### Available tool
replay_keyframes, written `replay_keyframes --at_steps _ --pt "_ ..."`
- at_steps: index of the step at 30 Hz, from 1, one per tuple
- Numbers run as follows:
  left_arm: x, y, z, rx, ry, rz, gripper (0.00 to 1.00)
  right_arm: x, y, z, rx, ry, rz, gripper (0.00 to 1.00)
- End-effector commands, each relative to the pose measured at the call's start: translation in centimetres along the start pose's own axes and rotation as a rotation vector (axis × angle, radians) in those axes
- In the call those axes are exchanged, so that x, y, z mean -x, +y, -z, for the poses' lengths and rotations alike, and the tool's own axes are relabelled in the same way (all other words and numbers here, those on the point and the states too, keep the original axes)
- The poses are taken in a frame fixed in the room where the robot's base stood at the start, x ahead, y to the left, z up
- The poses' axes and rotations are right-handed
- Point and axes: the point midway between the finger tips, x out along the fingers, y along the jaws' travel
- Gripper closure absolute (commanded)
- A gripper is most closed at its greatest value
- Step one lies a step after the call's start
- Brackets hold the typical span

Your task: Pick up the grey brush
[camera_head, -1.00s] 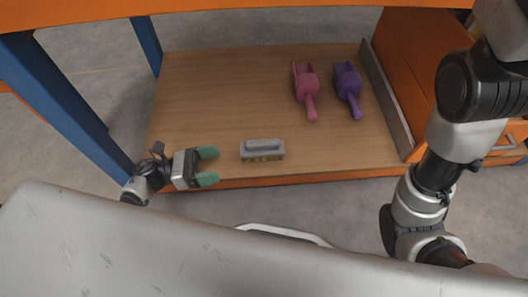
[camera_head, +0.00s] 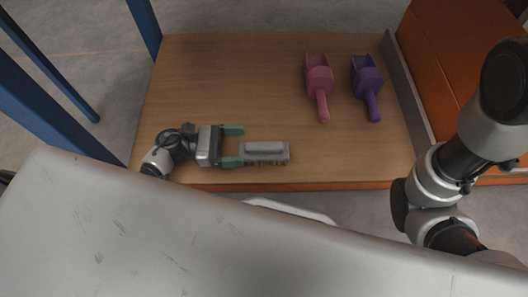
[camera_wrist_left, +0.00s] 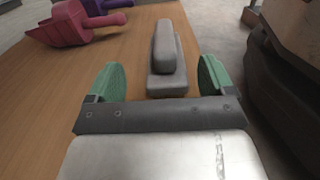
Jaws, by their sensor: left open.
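The grey brush (camera_head: 264,151) lies on the wooden shelf near its front edge, its raised handle up and its bristles down. In the left wrist view the brush (camera_wrist_left: 168,62) lies straight ahead, lengthwise, between the lines of the two green fingers. My left gripper (camera_head: 232,146) is open with its fingertips at the brush's left end. In the left wrist view the open gripper (camera_wrist_left: 158,82) has the brush's near end at or just beyond the gap between its fingers; contact cannot be told. My right arm shows at the right, but its gripper is out of view.
A pink scoop (camera_head: 319,85) and a purple scoop (camera_head: 367,86) lie on the shelf (camera_head: 220,75), behind and right of the brush. A grey raised edge (camera_head: 409,95) bounds the shelf's right side. A large grey surface (camera_head: 150,240) covers the foreground. The shelf's back left is clear.

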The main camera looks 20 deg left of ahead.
Motion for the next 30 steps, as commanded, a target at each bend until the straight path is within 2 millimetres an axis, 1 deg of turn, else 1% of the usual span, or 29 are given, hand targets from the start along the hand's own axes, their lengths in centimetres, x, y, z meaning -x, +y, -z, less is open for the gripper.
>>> replay_keyframes --at_steps 1,4,6,9,17,18,20,28,29,30 --pt "-0.8 -0.3 0.6 0.0 -0.004 0.002 0.17 1.0 -0.2 0.3 0.0 0.0 0.0 0.57" --pt "-2.3 -0.7 0.7 -0.001 -0.005 0.002 0.17 2.1 -0.4 0.7 0.0 0.0 0.0 0.57" --pt "-3.3 -0.7 0.5 -0.001 -0.005 0.001 0.17 2.5 -0.5 0.8 0.0 -0.001 0.0 0.57" --pt "-4.3 -0.7 0.4 0.001 -0.003 0.001 0.17 2.8 -0.6 1.0 0.0 -0.001 0.0 0.57" --pt "-4.6 -0.7 0.1 0.002 -0.002 0.0 0.17 2.7 -0.6 0.9 0.0 0.0 0.0 0.57" --pt "-4.6 -0.7 0.1 0.002 -0.002 0.0 0.2 2.7 -0.6 0.9 0.0 0.0 0.001 0.57" --pt "-4.5 -0.7 0.1 0.003 -0.002 0.0 0.29 2.7 -0.6 0.9 0.0 0.0 0.001 0.57" --pt "-4.5 -0.7 0.2 0.003 -0.002 0.0 0.71 2.7 -0.6 0.9 0.0 0.0 0.0 0.57" --pt "-4.5 -0.7 0.2 0.003 -0.002 0.0 0.74 2.7 -0.6 0.9 0.0 0.0 0.001 0.57" --pt "-4.5 -0.7 0.1 0.002 -0.002 0.0 0.74 2.7 -0.6 0.9 0.0 0.0 0.001 0.57"
